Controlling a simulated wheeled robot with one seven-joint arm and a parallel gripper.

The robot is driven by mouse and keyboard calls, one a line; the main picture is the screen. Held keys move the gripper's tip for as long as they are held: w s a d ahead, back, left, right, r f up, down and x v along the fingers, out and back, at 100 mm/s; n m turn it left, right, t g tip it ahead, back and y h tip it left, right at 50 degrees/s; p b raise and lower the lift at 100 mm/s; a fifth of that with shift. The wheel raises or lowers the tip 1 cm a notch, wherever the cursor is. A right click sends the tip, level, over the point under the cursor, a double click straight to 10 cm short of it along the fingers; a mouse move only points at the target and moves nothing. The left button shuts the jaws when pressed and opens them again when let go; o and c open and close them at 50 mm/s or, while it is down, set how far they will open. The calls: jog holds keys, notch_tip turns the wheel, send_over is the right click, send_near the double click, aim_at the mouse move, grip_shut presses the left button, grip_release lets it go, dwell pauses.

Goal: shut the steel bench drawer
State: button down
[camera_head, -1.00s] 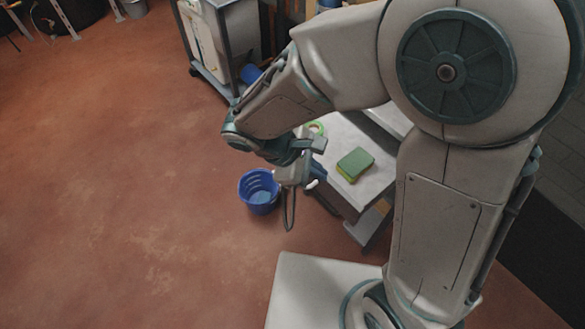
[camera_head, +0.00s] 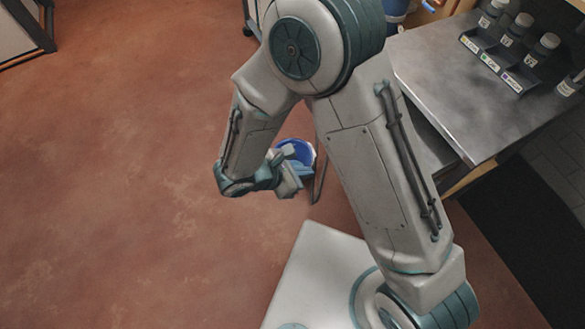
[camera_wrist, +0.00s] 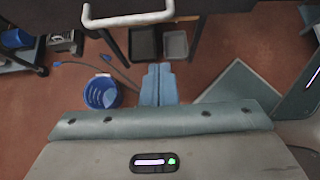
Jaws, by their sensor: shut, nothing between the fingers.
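The steel bench (camera_head: 455,65) stands at the right in the head view. A lower grey surface, probably its drawer (camera_head: 428,148), shows beside the bench top and sticks out past it; my arm hides most of it, so I cannot tell how far it is open. In the wrist view a pale bar handle (camera_wrist: 128,20) on a dark front crosses the top edge. My gripper (camera_wrist: 158,84) is shut and empty, with the handle above its fingertips in that view and a gap between them. In the head view my gripper (camera_head: 290,184) hangs left of the bench.
A blue bucket (camera_wrist: 102,92) stands on the floor left of my fingers, also in the head view (camera_head: 300,152). Racked bottles (camera_head: 505,45) stand on the bench.

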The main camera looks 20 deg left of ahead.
jog(key=w+d+f+p, duration=0.1)
jog(key=w+d, duration=0.3)
jog(key=shift+w, duration=0.35)
